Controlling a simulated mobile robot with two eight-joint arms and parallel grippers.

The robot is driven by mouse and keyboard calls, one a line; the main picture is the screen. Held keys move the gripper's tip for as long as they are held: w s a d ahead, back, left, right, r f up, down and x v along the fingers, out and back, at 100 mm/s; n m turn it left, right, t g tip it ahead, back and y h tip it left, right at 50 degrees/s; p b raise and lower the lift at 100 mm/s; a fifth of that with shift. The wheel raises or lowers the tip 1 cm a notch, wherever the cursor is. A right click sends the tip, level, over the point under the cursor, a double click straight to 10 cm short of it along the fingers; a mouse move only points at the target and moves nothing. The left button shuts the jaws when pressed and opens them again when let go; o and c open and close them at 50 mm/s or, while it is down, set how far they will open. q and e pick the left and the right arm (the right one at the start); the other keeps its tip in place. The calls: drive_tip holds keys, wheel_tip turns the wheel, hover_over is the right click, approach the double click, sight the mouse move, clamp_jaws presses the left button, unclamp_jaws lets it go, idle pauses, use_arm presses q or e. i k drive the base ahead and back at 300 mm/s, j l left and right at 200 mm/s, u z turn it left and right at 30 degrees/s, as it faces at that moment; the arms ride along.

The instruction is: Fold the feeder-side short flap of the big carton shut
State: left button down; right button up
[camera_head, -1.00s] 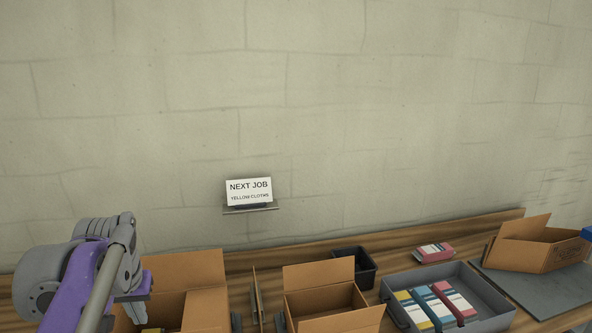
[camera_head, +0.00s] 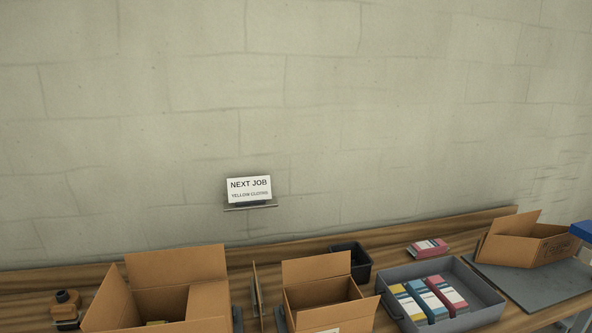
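Three open brown cartons show in the head view. The left carton (camera_head: 174,268) looks the largest; I take it as the big carton. Its back flap stands up, its left flap (camera_head: 112,300) leans outward, and its right flap (camera_head: 208,304) also stands open. A bit of yellow shows inside, and its front is cut off by the picture's lower edge. Which flap is the feeder-side one I cannot tell. Neither of my grippers is in view.
A middle carton (camera_head: 318,272) and a right carton (camera_head: 525,246) stand open. A grey tray (camera_head: 484,283) holds several coloured packs. A black bin (camera_head: 362,262), a pink pack (camera_head: 428,246), upright dividers (camera_head: 256,290) and a dark-and-orange tool (camera_head: 65,306) stand on the wooden bench (camera_head: 60,280).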

sight(105, 313)
drive_tip(key=j, duration=0.8)
drive_tip(key=k+j, duration=0.1)
drive_tip(key=j, duration=0.7)
drive_tip(key=z, duration=0.05)
